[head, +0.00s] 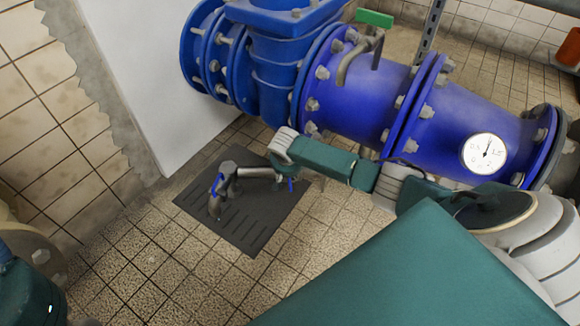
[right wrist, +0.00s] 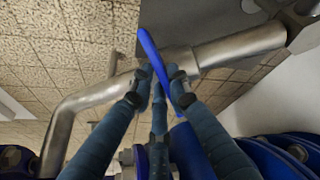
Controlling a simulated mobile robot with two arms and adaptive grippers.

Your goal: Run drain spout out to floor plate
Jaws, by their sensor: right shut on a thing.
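The drain spout (head: 254,173) is a grey metal pipe near the floor. The gap between that end and the plate is hard to judge. In the right wrist view the spout (right wrist: 240,46) runs across the picture and bends at the left. My right gripper (head: 289,180) is small and partly hidden by its arm in the head view. In the right wrist view my right gripper (right wrist: 161,82) is shut on a blue lever (right wrist: 150,45) beside the spout. My left gripper is not in view.
The large blue pipe (head: 365,95) with bolted flanges runs across the back, with a round gauge (head: 484,153) and a green-handled valve (head: 374,18). Tiled floor (head: 150,265) is clear in front.

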